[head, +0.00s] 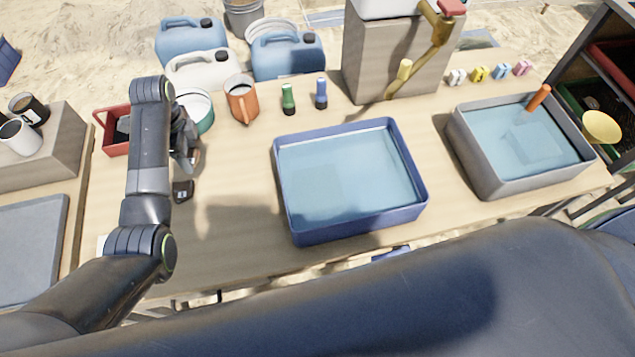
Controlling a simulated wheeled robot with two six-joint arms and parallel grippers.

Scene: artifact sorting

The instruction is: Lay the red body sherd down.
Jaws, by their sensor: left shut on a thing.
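My left gripper (188,152) is over the left part of the wooden table, beside the red tray and the teal-rimmed bowl. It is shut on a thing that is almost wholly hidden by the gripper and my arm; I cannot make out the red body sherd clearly. A small dark piece with a pale mark (183,191) shows just below the gripper; I cannot tell whether it lies on the table. My right gripper is not in view.
A blue basin of water (282,195) stands mid-table and a grey basin (478,165) at the right. A red tray (106,135), teal-rimmed bowl (205,118), orange jug (241,100) and green and blue bottles (288,99) stand behind. Bare wood (235,225) lies left of the blue basin.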

